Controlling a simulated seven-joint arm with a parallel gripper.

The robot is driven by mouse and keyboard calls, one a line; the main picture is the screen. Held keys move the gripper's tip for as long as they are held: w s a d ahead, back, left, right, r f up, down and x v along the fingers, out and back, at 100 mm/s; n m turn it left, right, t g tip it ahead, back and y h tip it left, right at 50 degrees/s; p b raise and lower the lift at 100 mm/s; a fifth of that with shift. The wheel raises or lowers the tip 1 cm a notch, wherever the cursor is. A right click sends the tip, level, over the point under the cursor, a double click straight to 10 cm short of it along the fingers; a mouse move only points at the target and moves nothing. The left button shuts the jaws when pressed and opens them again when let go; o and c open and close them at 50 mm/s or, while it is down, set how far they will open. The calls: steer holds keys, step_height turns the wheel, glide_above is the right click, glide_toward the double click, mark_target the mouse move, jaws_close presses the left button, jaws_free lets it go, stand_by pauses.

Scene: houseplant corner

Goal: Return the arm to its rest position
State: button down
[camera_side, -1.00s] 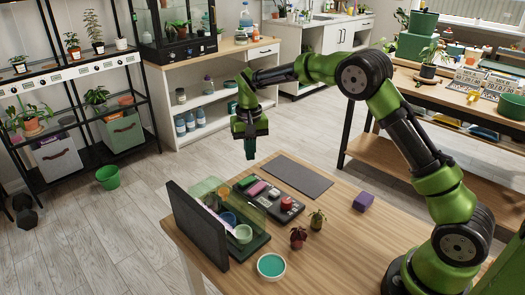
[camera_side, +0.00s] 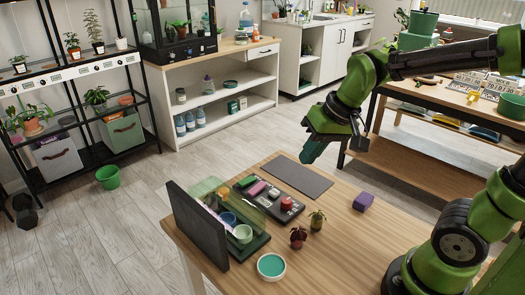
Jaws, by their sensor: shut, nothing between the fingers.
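My gripper (camera_side: 312,150) is shut and empty. It hangs in the air, tilted down and to the left, in front of the far edge of the wooden table (camera_side: 340,235) in the picture. It touches nothing that I can see. My arm comes in from the right side and bends over to it.
A workbench (camera_side: 410,160) stands behind on the right.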

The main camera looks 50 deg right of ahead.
steer(key=s+r+t, duration=0.2)
steer(key=s, duration=0.5)
steer(key=shift+a+r+t, duration=0.3)
steer(key=shift+r+t, duration=0.1)
